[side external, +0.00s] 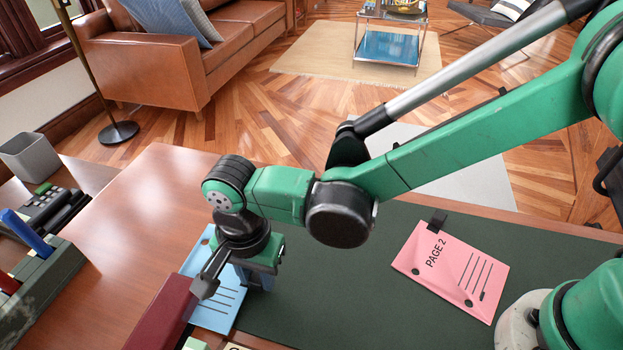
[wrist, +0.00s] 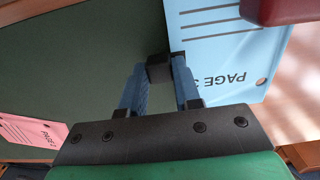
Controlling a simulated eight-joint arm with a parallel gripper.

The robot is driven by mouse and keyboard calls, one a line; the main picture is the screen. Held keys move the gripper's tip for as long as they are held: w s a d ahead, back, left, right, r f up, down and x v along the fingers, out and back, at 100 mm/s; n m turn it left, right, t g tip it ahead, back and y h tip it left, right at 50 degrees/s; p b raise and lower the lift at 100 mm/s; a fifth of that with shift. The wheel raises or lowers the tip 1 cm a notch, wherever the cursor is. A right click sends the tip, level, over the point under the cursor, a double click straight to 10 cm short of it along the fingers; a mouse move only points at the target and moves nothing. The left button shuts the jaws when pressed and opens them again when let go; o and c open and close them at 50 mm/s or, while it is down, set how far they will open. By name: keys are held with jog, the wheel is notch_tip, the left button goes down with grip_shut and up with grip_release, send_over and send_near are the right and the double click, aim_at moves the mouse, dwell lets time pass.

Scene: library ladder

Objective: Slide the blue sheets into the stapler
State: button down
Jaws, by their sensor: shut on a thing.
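The blue sheets (side external: 222,312), marked PAGE with lines and punched holes, lie at the left edge of the dark green mat. In the wrist view the blue sheets (wrist: 222,45) have a small black clip (wrist: 159,68) at their near edge. My gripper (wrist: 161,80) is shut on this clip with its two blue fingers. In the side view my gripper (side external: 262,278) is partly hidden by my wrist. The dark red stapler (side external: 165,312) reaches over part of the sheets; a red corner of it shows in the wrist view (wrist: 285,9). How deep the sheets sit in it is unclear.
A pink sheet (side external: 455,268), marked PAGE 2, with its own black clip (side external: 437,222) lies on the mat (side external: 340,295) to the right. A dark box with blue and red items (side external: 45,275) stands at far left. The mat between is clear.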

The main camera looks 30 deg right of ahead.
jog(key=c, duration=0.5)
grip_release()
jog(key=shift+c, duration=0.2)
jog(key=shift+r, duration=0.1)
jog(key=shift+r, duration=3.4)
jog(key=d+r+n+t, duration=0.2)
jog(key=d+n+t, duration=0.1)
jog(key=d, duration=1)
jog(key=s+d+r+n+t, duration=0.1)
jog(key=d+r+n+t, duration=0.2)
jog(key=d, duration=1.1)
jog(key=n+t, duration=0.1)
jog(key=n, duration=0.1)
jog(key=shift+d+r+n, duration=0.15)
jog(key=shift+d+n, duration=0.1)
jog(key=shift+n, duration=0.15)
